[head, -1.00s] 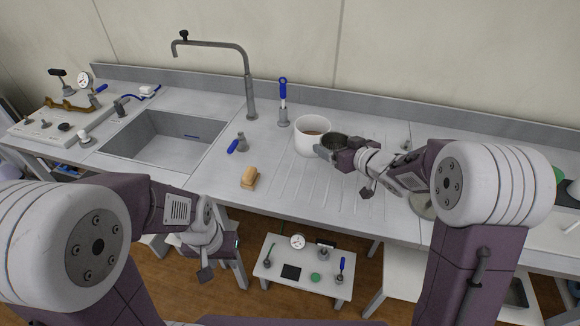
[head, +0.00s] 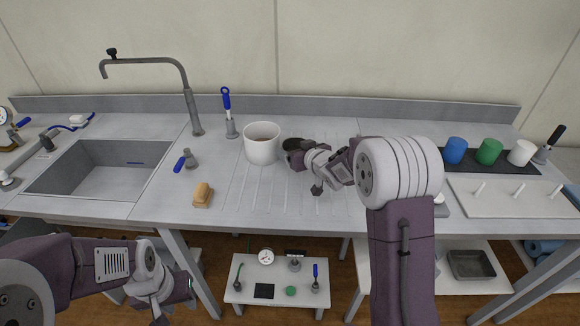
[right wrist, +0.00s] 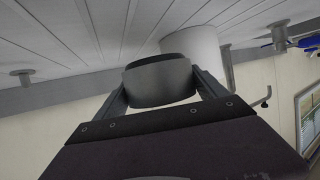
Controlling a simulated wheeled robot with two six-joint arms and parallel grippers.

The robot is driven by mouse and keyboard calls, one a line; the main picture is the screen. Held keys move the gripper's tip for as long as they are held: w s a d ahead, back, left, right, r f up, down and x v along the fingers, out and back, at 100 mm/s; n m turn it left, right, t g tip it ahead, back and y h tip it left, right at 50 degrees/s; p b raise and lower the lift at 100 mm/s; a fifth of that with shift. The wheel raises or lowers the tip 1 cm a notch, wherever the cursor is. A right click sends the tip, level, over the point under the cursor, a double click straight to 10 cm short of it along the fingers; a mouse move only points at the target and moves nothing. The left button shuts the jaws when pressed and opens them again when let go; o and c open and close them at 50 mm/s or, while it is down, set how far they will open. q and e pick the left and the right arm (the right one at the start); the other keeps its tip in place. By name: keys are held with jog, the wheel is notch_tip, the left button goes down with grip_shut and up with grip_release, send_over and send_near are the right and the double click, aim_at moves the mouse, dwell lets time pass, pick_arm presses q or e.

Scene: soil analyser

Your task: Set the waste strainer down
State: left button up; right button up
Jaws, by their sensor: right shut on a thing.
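The waste strainer (head: 292,144), a small dark grey cup, is held by my right gripper (head: 297,158), just right of the white pot. In the right wrist view the strainer (right wrist: 158,84) sits between both fingers, which are shut on its sides. I cannot tell whether its base touches the ribbed drainboard.
The ribbed drainboard (head: 240,195) is clear in front of the pot. A tan sponge or brush (head: 203,194) lies to the left, by the sink (head: 100,170). A blue-handled tool (head: 229,112) stands left of the pot. Blue, green and white cups (head: 489,151) stand at right.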

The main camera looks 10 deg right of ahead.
jog(key=shift+w+a+f, duration=0.5)
jog(key=shift+w+a, duration=0.05)
jog(key=shift+a, duration=0.2)
notch_tip(320, 180, down, 4)
jog(key=shift+r+b, duration=0.2)
jog(key=shift+b, duration=0.4)
jog(key=shift+f, duration=0.2)
jog(key=shift+f, duration=0.2)
jog(key=o, duration=1.8)
